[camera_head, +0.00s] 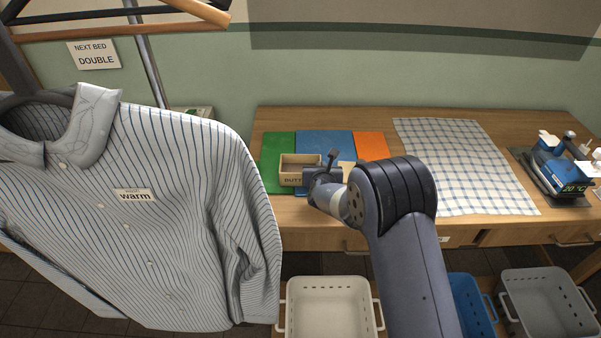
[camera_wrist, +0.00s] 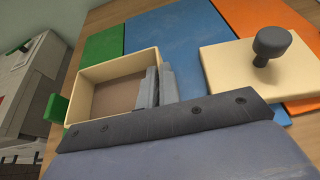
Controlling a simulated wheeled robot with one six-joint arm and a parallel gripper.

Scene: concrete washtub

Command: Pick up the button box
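The button box (camera_head: 300,160) is a small open cream box with lettering beginning "BUTT" on its front. It sits over the green and blue mats on the wooden table. In the wrist view the box (camera_wrist: 117,68) shows a brown inside that looks empty. My gripper (camera_head: 326,163) is at its right side. In the wrist view the gripper (camera_wrist: 160,88) has its grey fingers close together at the box's right wall, apparently pinching it. They hide part of that wall. I cannot tell whether the box is lifted.
A cream lid with a dark knob (camera_wrist: 265,65) lies to the right of the box. A checked cloth (camera_head: 462,160) and a blue device (camera_head: 556,170) are farther right. A striped shirt (camera_head: 150,210) hangs at left. Baskets (camera_head: 328,310) stand below the table's front edge.

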